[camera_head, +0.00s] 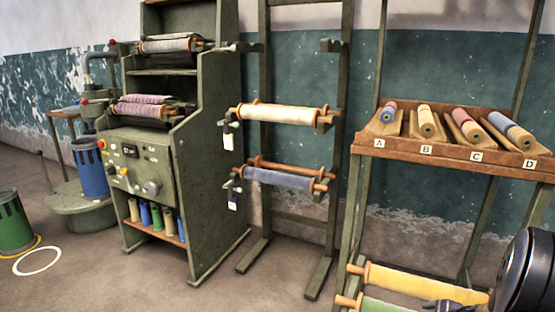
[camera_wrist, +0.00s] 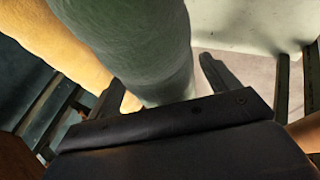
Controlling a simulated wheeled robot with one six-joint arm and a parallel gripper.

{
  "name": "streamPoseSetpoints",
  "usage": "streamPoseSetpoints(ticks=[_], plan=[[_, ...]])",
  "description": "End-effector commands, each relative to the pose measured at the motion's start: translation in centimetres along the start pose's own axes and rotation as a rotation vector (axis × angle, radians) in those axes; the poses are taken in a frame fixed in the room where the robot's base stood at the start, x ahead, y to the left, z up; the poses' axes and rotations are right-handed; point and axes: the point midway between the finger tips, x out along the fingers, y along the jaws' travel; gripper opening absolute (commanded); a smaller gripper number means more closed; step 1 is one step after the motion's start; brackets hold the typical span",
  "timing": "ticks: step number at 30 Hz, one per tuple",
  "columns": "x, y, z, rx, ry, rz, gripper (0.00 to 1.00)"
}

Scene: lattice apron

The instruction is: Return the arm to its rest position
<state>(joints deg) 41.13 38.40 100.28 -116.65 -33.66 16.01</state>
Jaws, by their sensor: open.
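My gripper (camera_wrist: 168,78) is open in the wrist view, its two dark fingers apart. A large pale green roll (camera_wrist: 140,45) fills the space in front of and between them; I cannot tell whether they touch it. A yellow roll (camera_wrist: 55,40) lies to its left. In the head view my arm enters at the lower right corner, and a dark part of my gripper (camera_head: 447,305) shows by the yellow roll (camera_head: 415,283) and the green roll (camera_head: 385,305). The fingertips are not clear there.
A wooden shelf (camera_head: 455,157) with several rolls on cradles labelled A to D stands above my arm. A green rack (camera_head: 265,150) holds a cream roll (camera_head: 285,114) and a blue roll (camera_head: 280,179). A green machine (camera_head: 190,150) stands left. Floor in front is clear.

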Motion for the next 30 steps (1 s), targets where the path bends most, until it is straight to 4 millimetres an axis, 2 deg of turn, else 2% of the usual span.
streamPoseSetpoints(ticks=[8, 26, 27, 30], plan=[[-0.3, -0.1, 0.0, 0.002, 0.0, -0.002, 0.83], [-11.4, 0.1, 0.0, 0.002, -0.002, 0.002, 0.83], [-9.1, -0.5, 0.2, -0.001, 0.003, -0.003, 0.83], [-6.9, -0.6, 0.2, -0.001, 0.002, -0.003, 0.83]])
